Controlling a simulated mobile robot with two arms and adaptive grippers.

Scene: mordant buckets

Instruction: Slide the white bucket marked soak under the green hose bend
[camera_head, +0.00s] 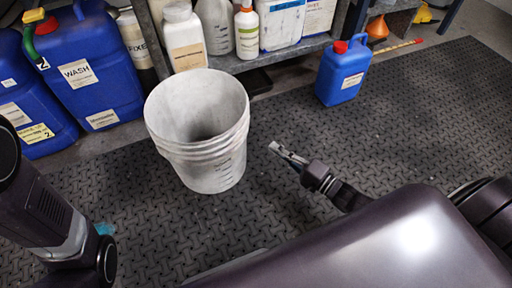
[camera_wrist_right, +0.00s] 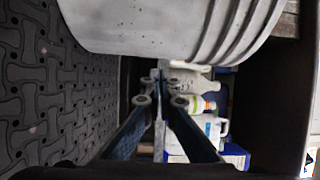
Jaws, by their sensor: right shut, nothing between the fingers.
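The white bucket (camera_head: 172,148) stands upright and empty on the dark mat, left of centre. No soak marking is readable on its visible side. My right gripper (camera_head: 275,149) is shut and empty, to the right of the bucket with a gap between them. In the right wrist view the bucket (camera_wrist_right: 150,28) fills the top, and the shut fingers (camera_wrist_right: 160,90) show below its wall.
Blue jugs, one labelled WASH (camera_head: 85,80), stand behind and left of the bucket. A shelf (camera_head: 262,58) with bottles is behind it. A small blue jug (camera_head: 342,75) stands at right. The mat (camera_head: 150,225) is clear around the bucket's front and left.

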